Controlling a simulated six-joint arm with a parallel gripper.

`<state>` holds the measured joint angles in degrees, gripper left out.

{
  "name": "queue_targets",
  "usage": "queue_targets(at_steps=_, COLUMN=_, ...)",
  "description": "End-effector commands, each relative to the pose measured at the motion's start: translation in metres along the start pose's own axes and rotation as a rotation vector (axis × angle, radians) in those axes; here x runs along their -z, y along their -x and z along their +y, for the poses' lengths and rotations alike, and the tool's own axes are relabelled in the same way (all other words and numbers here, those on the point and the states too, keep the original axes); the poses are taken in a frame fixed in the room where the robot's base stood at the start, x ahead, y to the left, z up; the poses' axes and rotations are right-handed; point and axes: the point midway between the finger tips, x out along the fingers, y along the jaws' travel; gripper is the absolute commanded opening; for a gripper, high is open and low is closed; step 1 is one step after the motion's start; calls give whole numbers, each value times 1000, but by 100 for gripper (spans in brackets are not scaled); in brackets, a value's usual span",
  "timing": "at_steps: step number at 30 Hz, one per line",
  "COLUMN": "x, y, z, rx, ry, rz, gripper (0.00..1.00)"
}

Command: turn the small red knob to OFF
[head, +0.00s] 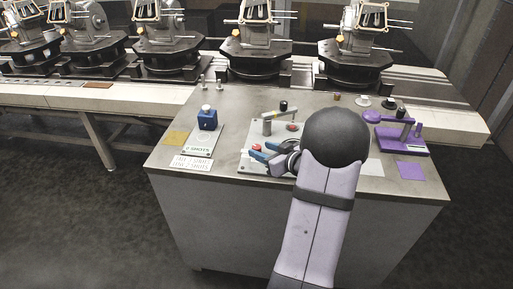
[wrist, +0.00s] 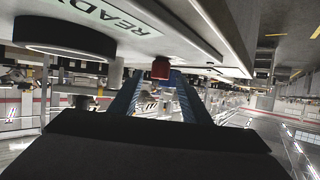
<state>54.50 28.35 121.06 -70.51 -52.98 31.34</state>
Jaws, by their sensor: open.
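The small red knob (head: 257,147) sits on a pale panel (head: 246,166) on the grey bench, at the tips of my gripper (head: 259,151). In the wrist view the red knob (wrist: 160,68) sticks out from the panel. It lies between and just beyond the blue fingertips of my gripper (wrist: 160,77). The fingers are apart and hold nothing. I cannot tell whether either finger touches the knob. An OFF mark cannot be made out, and my arm hides part of the panel.
A READY label (wrist: 122,17) and a large black round part (wrist: 65,40) are close by on the panel. A lever device with a red part (head: 292,127) stands behind my gripper. A conveyor with fixtures runs behind.

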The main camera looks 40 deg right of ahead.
Motion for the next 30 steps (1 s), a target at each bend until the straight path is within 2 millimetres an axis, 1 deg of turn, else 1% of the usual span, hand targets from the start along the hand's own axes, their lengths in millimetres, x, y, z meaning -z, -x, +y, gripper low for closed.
queue_targets(at_steps=1, x=0, y=-8, z=-1, rx=3, ry=0, rz=-1, gripper=43)
queue_targets(at_steps=3, x=0, y=-17, z=-1, rx=3, ry=0, rz=0, gripper=43)
queue_targets(at_steps=9, x=0, y=-36, z=0, rx=1, ry=1, rz=0, gripper=43)
queue_targets(at_steps=13, x=0, y=-42, z=0, rx=0, ry=1, rz=0, gripper=43)
queue_targets(at_steps=21, x=0, y=-43, z=0, rx=-1, ry=1, rz=0, gripper=43)
queue_targets(at_steps=22, x=0, y=-43, z=0, rx=-1, ry=1, rz=0, gripper=38)
queue_targets(at_steps=23, x=0, y=-43, z=0, rx=-1, ry=1, rz=0, gripper=31)
queue_targets(at_steps=24, x=0, y=-43, z=0, rx=-1, ry=1, rz=0, gripper=21)
queue_targets(at_steps=26, x=0, y=-43, z=0, rx=-1, ry=1, rz=0, gripper=7)
queue_targets(at_steps=27, x=0, y=-43, z=0, rx=-1, ry=1, rz=0, gripper=1)
queue_targets(at_steps=30, x=0, y=-43, z=0, rx=0, ry=1, rz=0, gripper=2)
